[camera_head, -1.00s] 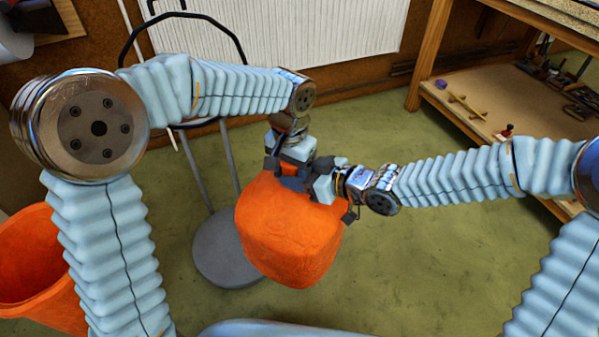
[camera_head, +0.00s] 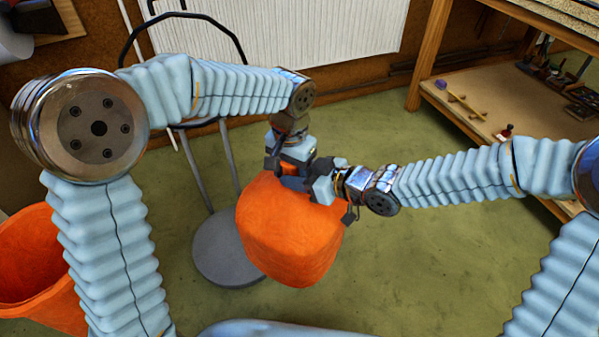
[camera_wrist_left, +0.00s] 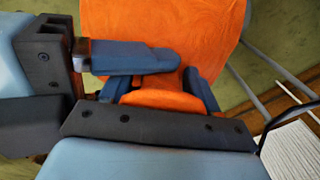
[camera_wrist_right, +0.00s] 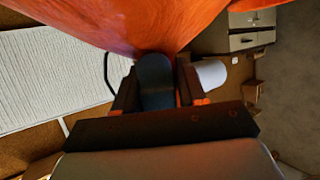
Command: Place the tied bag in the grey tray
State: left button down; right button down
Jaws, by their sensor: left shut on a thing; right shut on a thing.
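The tied bag (camera_head: 290,235) is a full orange sack hanging over the floor in the middle of the head view. My left gripper (camera_head: 287,178) is shut on its gathered top from above. In the left wrist view, orange cloth (camera_wrist_left: 160,30) shows beyond and between the fingers (camera_wrist_left: 165,85). My right gripper (camera_head: 315,188) is shut at the same top from the right, close beside the left one. In the right wrist view, a dark blue finger-like part lies between its fingers (camera_wrist_right: 157,90), below the bag (camera_wrist_right: 150,20). I see no clear grey tray.
A round grey disc (camera_head: 228,262) with thin legs and a black hoop stands behind the bag, left. An orange bin (camera_head: 35,265) is at the left edge. A wooden shelf unit (camera_head: 480,110) with tools is at the right. Green floor (camera_head: 400,270) is clear at front right.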

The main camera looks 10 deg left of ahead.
pick_arm(q)
jog(key=shift+s, duration=0.25)
jog(key=shift+c, duration=0.9)
grip_release()
jog(key=shift+r, duration=0.1)
